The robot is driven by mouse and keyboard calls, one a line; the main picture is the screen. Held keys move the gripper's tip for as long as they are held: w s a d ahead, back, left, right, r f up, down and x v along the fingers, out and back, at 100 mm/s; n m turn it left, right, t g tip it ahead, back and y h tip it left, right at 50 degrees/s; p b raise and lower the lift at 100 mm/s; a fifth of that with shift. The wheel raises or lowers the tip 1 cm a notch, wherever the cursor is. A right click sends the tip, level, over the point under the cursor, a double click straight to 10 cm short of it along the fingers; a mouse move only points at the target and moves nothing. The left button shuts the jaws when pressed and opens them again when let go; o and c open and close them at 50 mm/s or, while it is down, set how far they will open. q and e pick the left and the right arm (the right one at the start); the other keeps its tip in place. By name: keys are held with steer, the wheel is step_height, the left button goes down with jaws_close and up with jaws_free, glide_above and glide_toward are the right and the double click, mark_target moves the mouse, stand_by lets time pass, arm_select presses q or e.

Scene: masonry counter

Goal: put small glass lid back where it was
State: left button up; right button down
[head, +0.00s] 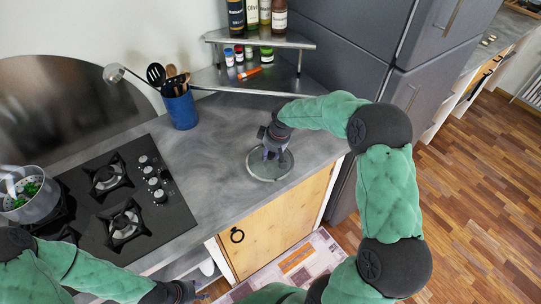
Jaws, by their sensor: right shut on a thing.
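The small glass lid (258,171) is a round, see-through disc with a pale rim. It lies flat, at or just above the grey counter near its front edge, right of the hob; I cannot tell whether it touches the counter. My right gripper (271,157) comes down over the lid's middle and is shut on it, hiding its knob. My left gripper (196,293) is low in the picture, in front of the counter and away from the lid. Its fingers are too small and dark to show whether they are open.
A black gas hob (150,214) is at left, with an uncovered pot (39,208) holding green food. A blue utensil holder (181,110) stands behind. A corner shelf (250,77) carries jars and bottles. A tall grey fridge (345,45) borders the counter's right. Counter between hob and lid is clear.

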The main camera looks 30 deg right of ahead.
steer(key=shift+f, duration=0.65)
steer(key=shift+f, duration=0.1)
steer(key=c, duration=0.8)
jaws_free()
steer(key=shift+f, duration=0.1)
steer(key=shift+r, duration=0.3)
steer(key=p+v, duration=0.1)
steer(key=v, duration=1)
steer(key=shift+s+r+p, duration=0.1)
steer(key=shift+r+p, duration=0.25)
steer(key=shift+r, duration=0.05)
